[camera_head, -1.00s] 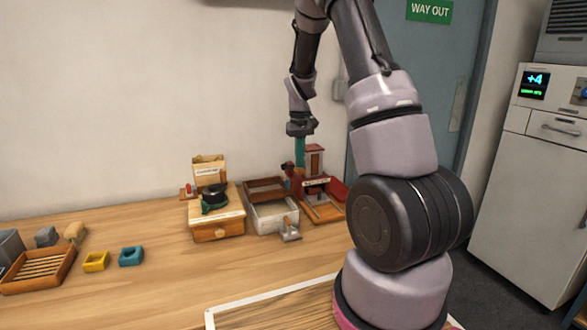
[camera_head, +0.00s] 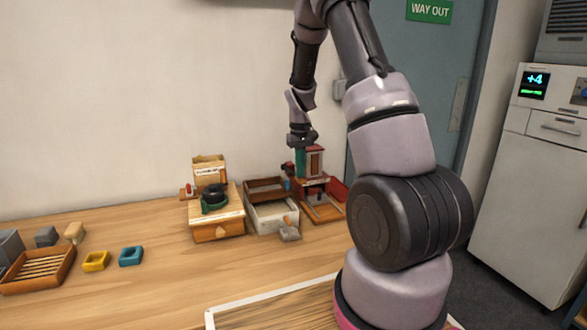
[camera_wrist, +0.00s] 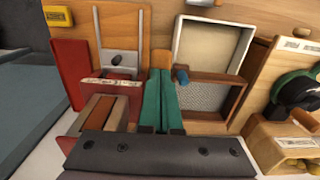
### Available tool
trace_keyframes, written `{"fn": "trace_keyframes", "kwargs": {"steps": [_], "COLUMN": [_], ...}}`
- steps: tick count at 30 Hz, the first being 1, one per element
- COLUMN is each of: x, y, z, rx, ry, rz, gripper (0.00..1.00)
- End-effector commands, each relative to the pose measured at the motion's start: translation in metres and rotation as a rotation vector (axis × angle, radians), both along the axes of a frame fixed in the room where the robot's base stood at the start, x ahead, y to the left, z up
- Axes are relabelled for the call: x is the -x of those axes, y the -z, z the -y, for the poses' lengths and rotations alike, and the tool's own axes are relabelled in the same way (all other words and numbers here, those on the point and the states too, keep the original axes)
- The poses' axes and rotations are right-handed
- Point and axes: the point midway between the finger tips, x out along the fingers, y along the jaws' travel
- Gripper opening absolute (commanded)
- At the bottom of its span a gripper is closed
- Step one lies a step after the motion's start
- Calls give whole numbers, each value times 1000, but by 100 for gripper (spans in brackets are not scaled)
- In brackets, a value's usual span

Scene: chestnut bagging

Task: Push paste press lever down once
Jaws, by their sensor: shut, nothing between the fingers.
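The paste press seems to be the red stand with a pale label (camera_head: 316,181) at the back right of the bench; its label plate (camera_wrist: 112,84) also shows in the wrist view. My gripper (camera_head: 300,162) points down at the stand's left side, its green fingers closed together and empty. In the wrist view the fingers (camera_wrist: 161,82) lie between the label plate and a small blue knob (camera_wrist: 181,75), which looks like a lever end. The knob is just right of the fingertips. I cannot tell whether they touch it, and the lever's arm is mostly hidden.
Left of the stand are a white-sided tray (camera_head: 268,222) and a brown tray (camera_head: 262,184). A wooden box (camera_head: 218,232) with a dark green-rimmed ring stands further left. Yellow (camera_head: 95,261) and teal (camera_head: 131,256) blocks lie on the bench, with free wood around them.

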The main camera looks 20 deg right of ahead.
Motion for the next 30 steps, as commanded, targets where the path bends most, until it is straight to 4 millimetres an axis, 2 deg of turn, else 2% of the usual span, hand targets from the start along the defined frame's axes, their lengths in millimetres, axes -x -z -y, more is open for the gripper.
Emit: {"fn": "trace_keyframes", "kwargs": {"steps": [7,15,25,30], "x": [0,3,4,5], "y": [3,21,23,31], "z": [0,-1,0,0], "rx": [0,-1,0,0], "ry": [0,0,0,1], "rz": [0,-2,-1,-3], "gripper": [0,0,0,0]}}
